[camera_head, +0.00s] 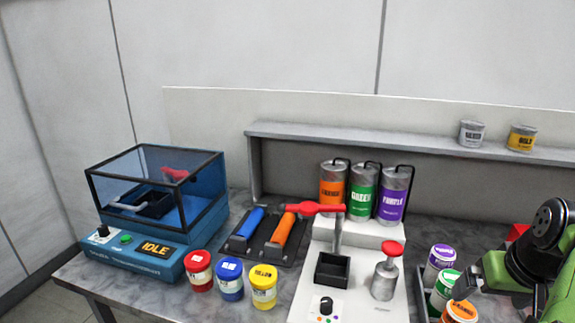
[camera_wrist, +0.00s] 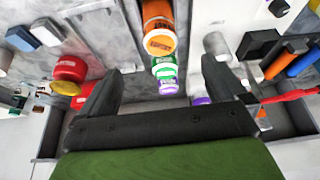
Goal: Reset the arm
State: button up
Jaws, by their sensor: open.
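My arm (camera_head: 545,250), green and black, reaches in from the right edge of the head view, beside the jars at the bench's right end. In the wrist view my gripper (camera_wrist: 158,70) has its two black fingers wide apart, with nothing gripped. Beyond and between the fingers, an orange jar (camera_wrist: 160,30), a green-labelled jar (camera_wrist: 165,68) and a purple-labelled jar (camera_wrist: 168,86) stand in a row. The same orange jar (camera_head: 460,312), green jar (camera_head: 444,287) and purple jar (camera_head: 438,262) show in the head view, just left of my arm. The fingertips cannot be made out clearly there.
A white station with a red-handled press (camera_head: 316,209) and three tall cans stands left of my arm. A blue machine reading IDLE (camera_head: 155,249) is far left, with red, blue and yellow jars (camera_head: 263,290) beside it. Silver and gold cans (camera_head: 521,138) sit on the shelf.

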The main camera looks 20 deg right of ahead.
jog(key=w+a+n, duration=0.1)
jog(key=w+a, duration=0.1)
jog(key=a, duration=0.6)
jog(key=w+a+n, duration=0.2)
jog(key=a, duration=0.6)
jog(key=s+a+f+n+t+y+p, duration=0.1)
jog(key=s+a+f+n+y, duration=0.1)
jog(key=s+a, duration=0.6)
jog(key=a+f, duration=0.1)
jog(key=a, duration=0.3)
jog(key=shift+f+n+t, duration=0.3)
jog(key=shift+f+n, duration=0.1)
